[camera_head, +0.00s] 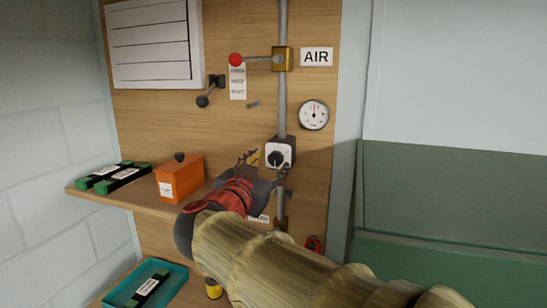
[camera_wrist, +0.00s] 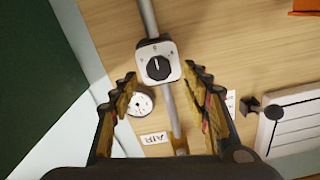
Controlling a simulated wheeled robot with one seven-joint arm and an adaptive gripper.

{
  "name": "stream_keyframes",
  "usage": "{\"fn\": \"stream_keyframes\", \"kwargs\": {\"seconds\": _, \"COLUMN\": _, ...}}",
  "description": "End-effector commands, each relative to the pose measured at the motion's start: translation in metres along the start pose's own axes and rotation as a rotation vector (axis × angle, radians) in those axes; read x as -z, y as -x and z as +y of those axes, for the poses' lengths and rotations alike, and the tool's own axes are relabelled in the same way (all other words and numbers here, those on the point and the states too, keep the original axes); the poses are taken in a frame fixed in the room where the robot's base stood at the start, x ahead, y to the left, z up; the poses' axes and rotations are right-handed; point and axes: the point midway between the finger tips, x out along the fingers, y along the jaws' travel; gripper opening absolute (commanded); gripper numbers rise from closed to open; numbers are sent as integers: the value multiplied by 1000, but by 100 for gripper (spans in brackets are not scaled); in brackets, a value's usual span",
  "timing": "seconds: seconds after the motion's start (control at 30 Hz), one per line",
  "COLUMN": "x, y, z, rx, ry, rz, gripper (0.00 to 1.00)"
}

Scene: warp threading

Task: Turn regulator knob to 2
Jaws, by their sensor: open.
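The regulator is a white-faced box with a round black knob (camera_head: 277,158) on the grey vertical pipe, on a wooden panel. The knob also shows in the wrist view (camera_wrist: 158,67), ahead of my fingers and between their lines. Its face has small marks that are too small to read. My gripper (camera_head: 264,165) is just below and in front of the regulator in the head view. In the wrist view its two fingers (camera_wrist: 163,82) are spread wide with nothing between them. I see no contact with the knob.
A round gauge (camera_head: 314,115) is right of the pipe, under an AIR sign (camera_head: 316,57). A red-ball lever (camera_head: 236,60) and a black lever (camera_head: 203,101) are above left. An orange box (camera_head: 180,178) stands on a shelf (camera_head: 140,203). A teal tray (camera_head: 172,289) sits lower left.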

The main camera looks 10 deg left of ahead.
Motion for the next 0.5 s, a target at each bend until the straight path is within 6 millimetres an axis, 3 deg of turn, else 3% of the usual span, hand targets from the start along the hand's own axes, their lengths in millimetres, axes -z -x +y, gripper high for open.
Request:
{"fn": "stream_keyframes", "kwargs": {"seconds": 0.2, "x": 2, "y": -29, "z": 1, "rx": -2, "ry": 1, "rz": 0, "gripper": 47}}
{"fn": "stream_keyframes", "kwargs": {"seconds": 0.5, "x": 0, "y": -39, "z": 1, "rx": 0, "ry": 1, "rz": 0, "gripper": 47}}
